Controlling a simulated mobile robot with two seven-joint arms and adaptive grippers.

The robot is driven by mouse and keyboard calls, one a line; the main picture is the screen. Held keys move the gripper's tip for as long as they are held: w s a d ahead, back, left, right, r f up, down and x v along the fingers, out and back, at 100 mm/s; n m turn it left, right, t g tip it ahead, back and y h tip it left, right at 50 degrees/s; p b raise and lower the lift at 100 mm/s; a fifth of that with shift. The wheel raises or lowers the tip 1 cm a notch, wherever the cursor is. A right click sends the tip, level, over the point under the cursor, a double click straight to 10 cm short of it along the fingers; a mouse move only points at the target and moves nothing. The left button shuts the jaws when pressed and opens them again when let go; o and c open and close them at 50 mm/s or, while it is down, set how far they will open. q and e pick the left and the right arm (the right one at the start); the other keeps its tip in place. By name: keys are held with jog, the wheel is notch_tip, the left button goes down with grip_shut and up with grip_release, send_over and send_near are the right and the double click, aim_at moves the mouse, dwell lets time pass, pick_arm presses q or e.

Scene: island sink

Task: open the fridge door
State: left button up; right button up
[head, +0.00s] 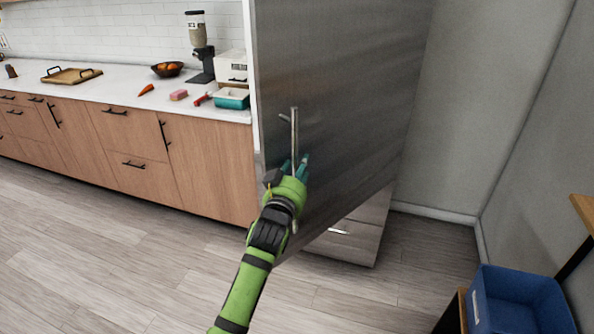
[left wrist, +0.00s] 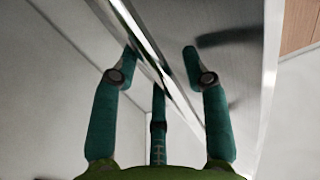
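The fridge door (head: 345,90) is a tall brushed-steel panel in the middle of the head view. Its lower edge slants away from the drawer front below, so it looks swung partly open, with its handle side nearer me. The vertical bar handle (head: 294,130) is near its left edge. My left gripper (head: 297,163) is at the handle's lower part. In the left wrist view, the handle (left wrist: 160,60) runs diagonally between the spread teal fingers (left wrist: 160,58). The left fingertip is close to the bar; a gap shows by the right one. The right gripper is not in view.
A steel drawer (head: 350,241) with a bar handle is below the door. A white counter (head: 120,90) over wooden cabinets runs left. A blue bin (head: 520,300) stands at lower right. Bare wood floor (head: 120,240) lies in front; a grey wall (head: 480,90) is at right.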

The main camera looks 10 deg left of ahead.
pick_arm(q)
jog(key=s, duration=1.2)
jog(key=shift+a, duration=0.15)
